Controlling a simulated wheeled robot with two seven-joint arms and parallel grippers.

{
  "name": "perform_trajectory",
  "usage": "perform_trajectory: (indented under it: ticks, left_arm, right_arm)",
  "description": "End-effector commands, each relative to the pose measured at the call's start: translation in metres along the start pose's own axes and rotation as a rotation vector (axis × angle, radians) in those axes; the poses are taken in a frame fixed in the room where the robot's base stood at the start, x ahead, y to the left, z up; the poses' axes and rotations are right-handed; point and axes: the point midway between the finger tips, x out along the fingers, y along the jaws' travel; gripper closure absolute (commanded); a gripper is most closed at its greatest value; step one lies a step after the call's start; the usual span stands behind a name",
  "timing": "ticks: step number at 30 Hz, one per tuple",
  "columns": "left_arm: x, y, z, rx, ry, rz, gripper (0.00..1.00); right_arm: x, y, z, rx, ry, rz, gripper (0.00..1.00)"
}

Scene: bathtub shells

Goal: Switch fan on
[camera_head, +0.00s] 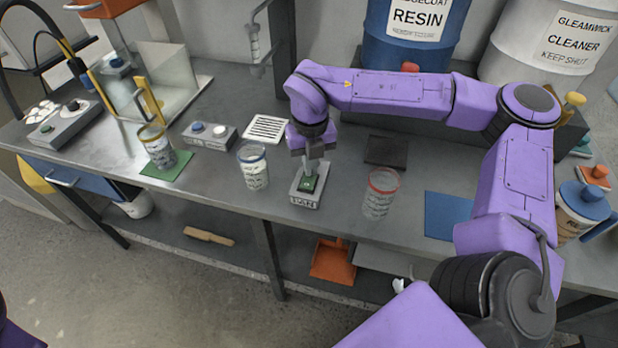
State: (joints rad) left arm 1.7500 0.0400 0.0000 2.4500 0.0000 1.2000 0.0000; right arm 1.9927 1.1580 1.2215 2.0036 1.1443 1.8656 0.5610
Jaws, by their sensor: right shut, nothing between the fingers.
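A small grey switch box (305,201) with "FAN" lettering on its front stands on the grey workbench, near its front edge. A green button (308,184) is on top of the box. My right gripper (310,172) points down over the box, shut and empty, with its fingertips at the green button. I cannot tell whether the tips touch or press it. My right arm is purple and reaches in from the right. My left gripper is not in view.
A blue-rimmed cup (254,172) stands left of the box and a red-rimmed cup (380,192) stands right of it. A dark square pad (387,151) and a blue mat (447,214) lie to the right.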

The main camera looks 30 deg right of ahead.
Motion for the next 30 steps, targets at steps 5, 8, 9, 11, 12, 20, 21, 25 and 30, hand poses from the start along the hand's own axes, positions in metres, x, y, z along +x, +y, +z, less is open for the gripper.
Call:
perform_trajectory:
  ticks: [5, 8, 9, 11, 12, 20, 21, 25, 30]
  left_arm:
    - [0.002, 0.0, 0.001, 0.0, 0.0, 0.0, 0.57]
    - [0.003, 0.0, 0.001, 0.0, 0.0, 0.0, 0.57]
    - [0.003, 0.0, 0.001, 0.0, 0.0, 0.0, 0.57]
    - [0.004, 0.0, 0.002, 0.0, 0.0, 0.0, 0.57]
    - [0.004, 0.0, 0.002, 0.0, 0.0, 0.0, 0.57]
    - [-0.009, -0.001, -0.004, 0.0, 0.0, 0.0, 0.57]
    - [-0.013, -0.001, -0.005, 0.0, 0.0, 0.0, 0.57]
    - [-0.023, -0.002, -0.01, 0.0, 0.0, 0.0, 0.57]
    - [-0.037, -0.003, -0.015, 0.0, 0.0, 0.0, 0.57]
  right_arm:
    - [0.003, 0.0, 0.0, 0.0, 0.0, 0.0, 1.0]
    - [0.005, 0.0, 0.0, 0.0, 0.001, 0.0, 1.0]
    - [0.006, 0.0, 0.0, 0.0, 0.001, 0.0, 1.0]
    - [0.007, 0.0, 0.0, -0.001, 0.001, 0.0, 1.0]
    - [0.007, 0.0, 0.0, -0.001, 0.001, 0.0, 1.0]
    - [-0.008, 0.0, -0.001, -0.001, 0.002, -0.001, 1.0]
    - [-0.012, 0.0, 0.0, -0.001, 0.001, -0.001, 1.0]
    - [-0.025, 0.0, 0.0, -0.001, 0.0, -0.001, 1.0]
    - [-0.042, 0.0, 0.0, -0.001, -0.001, 0.0, 1.0]
